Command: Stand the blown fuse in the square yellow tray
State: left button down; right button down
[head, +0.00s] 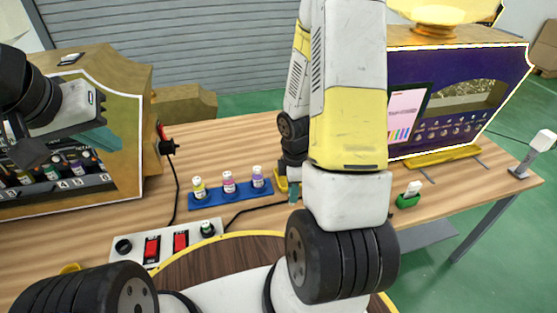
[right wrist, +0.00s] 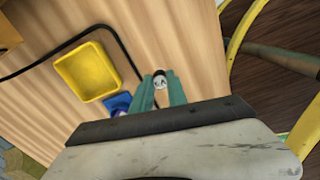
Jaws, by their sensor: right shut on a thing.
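My right gripper (right wrist: 158,95) is shut on a small white and dark piece, which looks like the blown fuse (right wrist: 160,80); its end shows between the teal fingertips. In the head view this gripper (head: 293,196) is mostly hidden behind my right arm, and the fuse cannot be made out. The square yellow tray (right wrist: 88,72) looks empty and lies beside the gripper in the right wrist view, apart from it. In the head view only a part of the tray (head: 281,182) shows. My left gripper (head: 100,138) is at the left, in front of a cabinet; its jaw opening is unclear.
A blue rack (head: 232,195) with three small bottles stands left of the tray. A switch panel (head: 165,244) with red switches lies in front, and a black cable runs nearby. A green holder (head: 408,201) with a white piece stands right. A purple machine (head: 460,95) stands behind.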

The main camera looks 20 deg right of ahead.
jog(key=w+d, duration=0.1)
jog(key=w, duration=0.4)
jog(key=w+d+f, duration=0.1)
jog(key=w+d, duration=0.1)
jog(key=w, duration=0.2)
jog(key=w+d, duration=0.2)
jog(key=w, duration=0.3)
jog(key=shift+w+d+f, duration=0.1)
jog(key=shift+w+f, duration=0.15)
jog(key=shift+w, duration=0.05)
jog(key=shift+w+f, duration=0.1)
jog(key=shift+f, duration=1.65)
jog(key=shift+f, duration=0.1)
jog(key=c, duration=1.3)
grip_release()
